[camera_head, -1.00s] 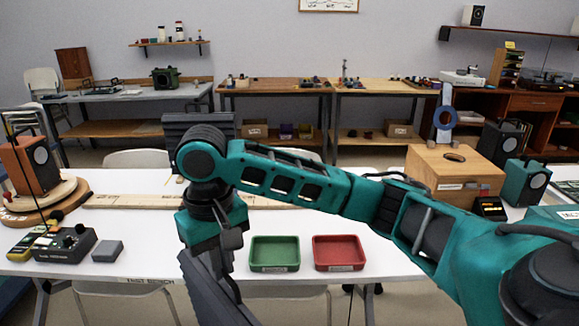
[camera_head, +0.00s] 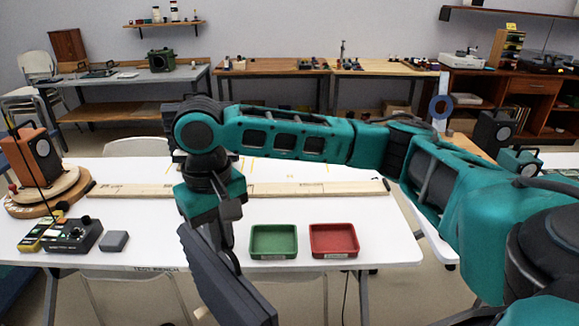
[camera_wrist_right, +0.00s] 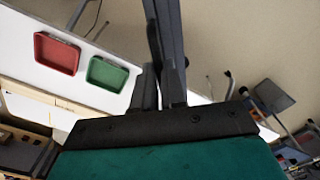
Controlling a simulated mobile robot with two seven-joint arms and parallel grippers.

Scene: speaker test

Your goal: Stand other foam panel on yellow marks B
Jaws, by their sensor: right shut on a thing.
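My right gripper (camera_head: 222,232) is shut on a dark grey foam panel (camera_head: 218,285), which hangs tilted in front of the table's near edge. In the right wrist view the fingers (camera_wrist_right: 160,88) clamp the panel (camera_wrist_right: 168,30), seen nearly edge-on. Thin yellow marks (camera_head: 252,165) show on the white table behind the wooden strip; my arm hides part of that area, and I cannot tell which marks are B. Another dark panel (camera_head: 171,115) seems to stand behind my arm, mostly hidden. My left gripper is out of view.
The white table (camera_head: 360,217) carries a long wooden strip (camera_head: 320,188), a green tray (camera_head: 273,256), a red tray (camera_head: 333,254), a control box (camera_head: 73,236), a small grey block (camera_head: 114,241) and an orange speaker (camera_head: 32,155) on a turntable. The table's right front is bare.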

